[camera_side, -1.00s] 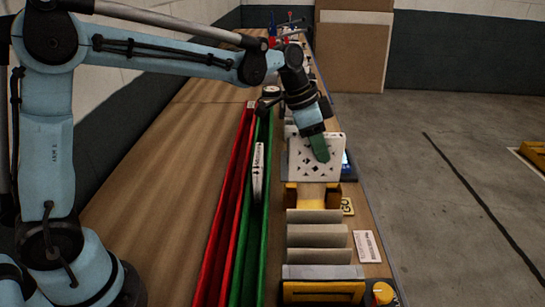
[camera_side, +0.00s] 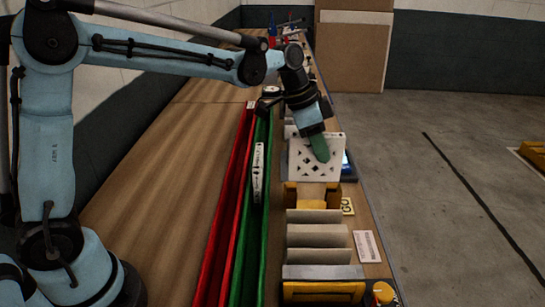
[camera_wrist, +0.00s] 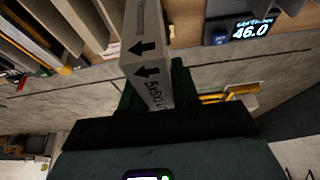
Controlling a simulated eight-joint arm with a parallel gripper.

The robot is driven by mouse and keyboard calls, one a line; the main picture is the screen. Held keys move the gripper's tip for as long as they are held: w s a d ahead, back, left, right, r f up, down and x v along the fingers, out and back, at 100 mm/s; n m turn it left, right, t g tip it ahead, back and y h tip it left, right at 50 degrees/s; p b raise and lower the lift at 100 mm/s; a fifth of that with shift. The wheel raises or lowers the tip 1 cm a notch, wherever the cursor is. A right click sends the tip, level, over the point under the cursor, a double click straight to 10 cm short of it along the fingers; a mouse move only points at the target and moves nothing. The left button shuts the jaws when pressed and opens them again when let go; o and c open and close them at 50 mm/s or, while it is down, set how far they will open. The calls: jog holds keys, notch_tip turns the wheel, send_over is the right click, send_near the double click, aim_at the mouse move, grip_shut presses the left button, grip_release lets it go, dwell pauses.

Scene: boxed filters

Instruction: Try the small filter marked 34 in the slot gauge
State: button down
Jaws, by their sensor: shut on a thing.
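My gripper (camera_side: 319,147) is shut on a white filter (camera_side: 300,166) with a lattice face, held upright in the side view. In the wrist view, the held filter's pale edge (camera_wrist: 147,55) shows black arrows and printed text between my green fingers. I cannot read a 34 on it. The yellow slot gauge (camera_side: 291,196), with a GO label (camera_side: 347,206) beside it, stands just nearer the side camera than the filter. The filter's lower edge appears close to the gauge; whether they touch is unclear.
A scale display (camera_wrist: 253,29) reads 46.0; part of it shows behind the filter. Grey upright plates (camera_side: 317,236) and a yellow-fronted holder (camera_side: 322,292) stand nearer the side camera. Red (camera_side: 222,225) and green (camera_side: 247,250) channels run left. A white marked strip (camera_side: 258,172) stands at the green one.

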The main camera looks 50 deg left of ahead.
aim_at(325, 135)
jog(key=shift+f, duration=1.85)
dwell(1.6)
jog(key=shift+r, duration=0.1)
jog(key=shift+r, duration=1.85)
jog(key=shift+r, duration=0.2)
jog(key=shift+r, duration=1.85)
jog(key=shift+f, duration=0.1)
jog(key=shift+f, duration=2.1)
jog(key=shift+f, duration=0.1)
